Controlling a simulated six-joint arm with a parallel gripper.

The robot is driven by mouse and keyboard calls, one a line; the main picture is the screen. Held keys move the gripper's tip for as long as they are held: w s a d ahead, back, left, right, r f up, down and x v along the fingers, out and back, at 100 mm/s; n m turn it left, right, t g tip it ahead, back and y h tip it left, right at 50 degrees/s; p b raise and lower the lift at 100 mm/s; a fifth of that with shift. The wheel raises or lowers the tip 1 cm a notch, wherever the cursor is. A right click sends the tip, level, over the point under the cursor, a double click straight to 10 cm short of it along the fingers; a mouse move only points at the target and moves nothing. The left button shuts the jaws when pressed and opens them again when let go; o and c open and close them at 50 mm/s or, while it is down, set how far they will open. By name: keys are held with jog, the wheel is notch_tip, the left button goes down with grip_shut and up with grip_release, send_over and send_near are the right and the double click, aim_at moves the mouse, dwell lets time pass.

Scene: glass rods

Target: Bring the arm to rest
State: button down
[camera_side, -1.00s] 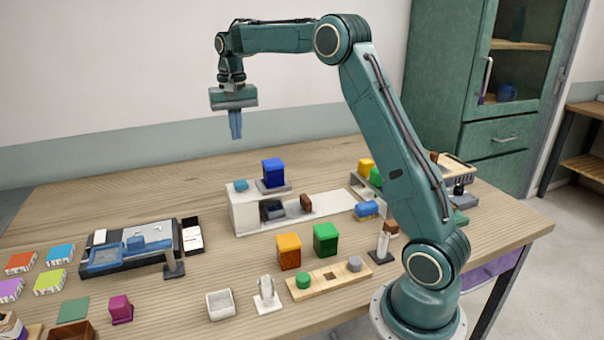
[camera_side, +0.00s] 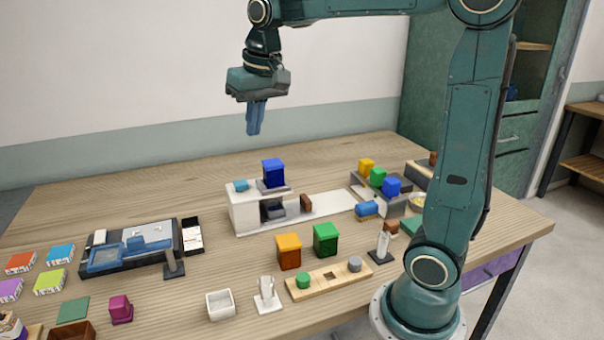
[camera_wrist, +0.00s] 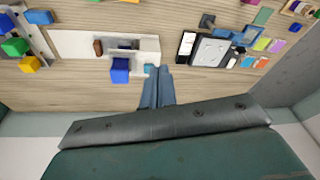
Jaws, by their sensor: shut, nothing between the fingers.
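My gripper (camera_side: 255,117) hangs in the air above the back of the table, fingers pointing down. Its two blue fingers are shut together with nothing between them. They also show in the wrist view (camera_wrist: 158,86), closed side by side. A dark blue block (camera_side: 273,172) sits on the grey holder of a white station (camera_side: 243,210) below the gripper. It also shows in the wrist view (camera_wrist: 120,69), left of the fingertips. The gripper is well clear of it and touches nothing.
Orange (camera_side: 288,251) and green (camera_side: 325,239) containers stand mid-table behind a wooden strip (camera_side: 328,281). A grey-and-blue device (camera_side: 130,250) lies to the left. Several coloured blocks stand at the back right, near a green cabinet (camera_side: 522,110). The back left tabletop is clear.

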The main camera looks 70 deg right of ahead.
jog(key=s+a+f+n+t, duration=0.1)
jog(key=s+a+f+n, duration=0.1)
jog(key=s, duration=0.7)
jog(key=s+a+f+n+t, duration=0.2)
jog(key=s+a+f+n, duration=0.1)
jog(key=s, duration=0.6)
jog(key=shift+s+a+f+y, duration=0.3)
jog(key=shift+a+f, duration=0.4)
jog(key=shift+a, duration=0.55)
jog(key=shift+w, duration=0.1)
